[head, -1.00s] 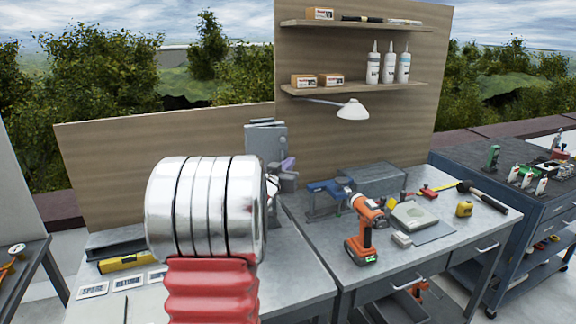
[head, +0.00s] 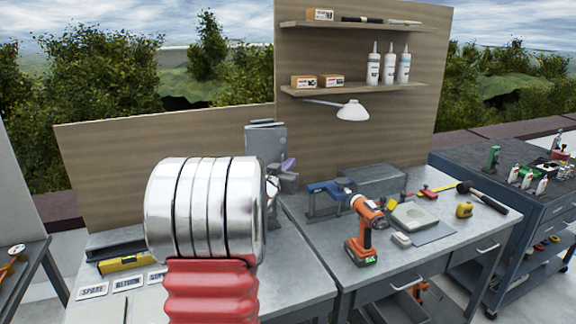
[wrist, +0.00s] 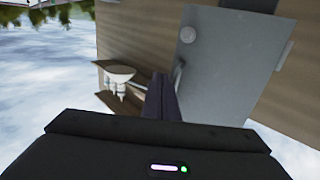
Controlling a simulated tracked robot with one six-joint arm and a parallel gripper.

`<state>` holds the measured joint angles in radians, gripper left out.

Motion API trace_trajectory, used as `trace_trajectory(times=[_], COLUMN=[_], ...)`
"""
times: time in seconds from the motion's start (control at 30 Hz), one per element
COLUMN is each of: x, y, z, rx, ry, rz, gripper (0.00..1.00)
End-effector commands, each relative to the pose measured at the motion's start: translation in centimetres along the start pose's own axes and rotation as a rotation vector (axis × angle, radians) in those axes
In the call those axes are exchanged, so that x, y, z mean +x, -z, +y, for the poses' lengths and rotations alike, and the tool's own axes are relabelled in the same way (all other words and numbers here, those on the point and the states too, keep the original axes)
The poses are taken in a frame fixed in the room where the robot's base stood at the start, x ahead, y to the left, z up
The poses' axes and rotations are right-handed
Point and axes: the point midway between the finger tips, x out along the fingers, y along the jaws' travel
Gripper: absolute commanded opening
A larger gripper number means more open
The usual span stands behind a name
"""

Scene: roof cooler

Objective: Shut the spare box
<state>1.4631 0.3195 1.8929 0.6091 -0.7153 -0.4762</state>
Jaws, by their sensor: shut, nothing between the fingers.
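My gripper (wrist: 159,80) shows in the wrist view as two dark fingers pressed together with nothing between them. In the head view only a small part of it (head: 288,164) shows, beside my arm. An upright grey panel (head: 265,142) stands behind it; the wrist view shows a grey panel with a round knob (wrist: 215,60) close to the fingers. I cannot tell if this is the spare box's lid, or if they touch. A label reading SPARE (head: 92,290) lies at the lower left of the bench. My arm hides much of the area, and I cannot make out the box.
A yellow level (head: 124,264) lies behind the labels. An orange drill (head: 364,230) stands on the right bench (head: 330,255), near a blue clamp-like tool (head: 325,190). A wooden backboard (head: 170,165) rises behind, with a lamp (head: 352,110) and shelves. A blue cart (head: 545,220) stands far right.

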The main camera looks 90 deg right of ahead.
Motion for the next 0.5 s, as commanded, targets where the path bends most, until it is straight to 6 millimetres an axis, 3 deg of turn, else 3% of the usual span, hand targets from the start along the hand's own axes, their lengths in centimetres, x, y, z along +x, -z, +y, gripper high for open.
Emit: trace_trajectory(times=[0.27, 0.5], x=[-0.4, -2.4], y=[0.0, 0.0], z=[0.1, 1.0], rx=[0.0, -0.001], ry=[0.001, 0.003], rz=[0.0, 0.001], gripper=[0.0, 0.0])
